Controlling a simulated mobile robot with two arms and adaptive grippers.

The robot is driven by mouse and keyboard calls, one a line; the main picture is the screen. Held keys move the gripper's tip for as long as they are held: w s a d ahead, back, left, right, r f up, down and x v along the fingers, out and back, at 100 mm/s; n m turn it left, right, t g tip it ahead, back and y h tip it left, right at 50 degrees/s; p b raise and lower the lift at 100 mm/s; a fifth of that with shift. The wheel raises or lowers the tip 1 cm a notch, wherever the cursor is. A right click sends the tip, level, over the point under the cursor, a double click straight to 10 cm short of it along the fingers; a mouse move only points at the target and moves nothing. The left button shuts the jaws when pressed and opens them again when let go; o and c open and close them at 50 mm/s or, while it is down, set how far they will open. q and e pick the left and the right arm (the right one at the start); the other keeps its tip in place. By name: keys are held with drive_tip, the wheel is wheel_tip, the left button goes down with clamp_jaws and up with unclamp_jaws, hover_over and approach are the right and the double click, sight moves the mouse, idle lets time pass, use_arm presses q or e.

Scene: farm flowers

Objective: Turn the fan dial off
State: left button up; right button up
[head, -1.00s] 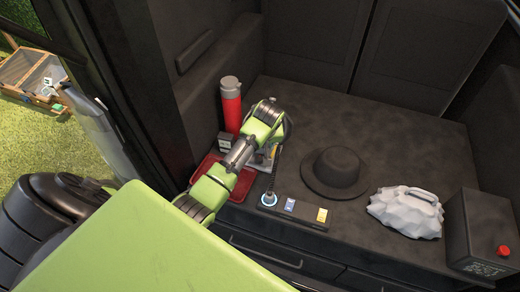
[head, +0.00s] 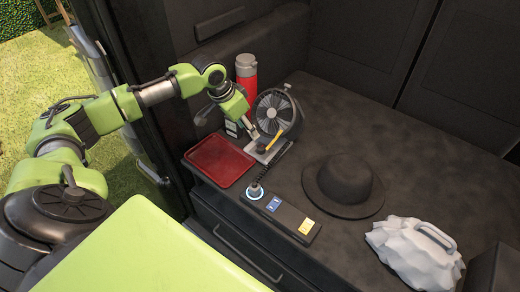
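A dark grey fan (head: 275,113) with a round grille stands at the back left of the dark counter, beside a red bottle. A small orange-yellow piece (head: 274,142) shows at its base; I cannot tell whether it is the dial. My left gripper (head: 260,143) reaches down from the left in front of the fan, close to the base and this piece. Its fingertips are too small and overlapped to tell whether they are open or touch anything. My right gripper is not in view.
A red tray (head: 220,161) lies left of the gripper, and a red bottle (head: 247,78) stands behind it. A black panel with a coiled cord (head: 284,213) lies in front. A black hat (head: 342,187) and a white crumpled bag (head: 414,252) sit to the right.

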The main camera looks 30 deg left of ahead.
sight(261, 148)
use_arm(q)
drive_tip(key=x, duration=1.3)
drive_tip(key=shift+w+f, duration=0.15)
drive_tip(key=c, duration=1.1)
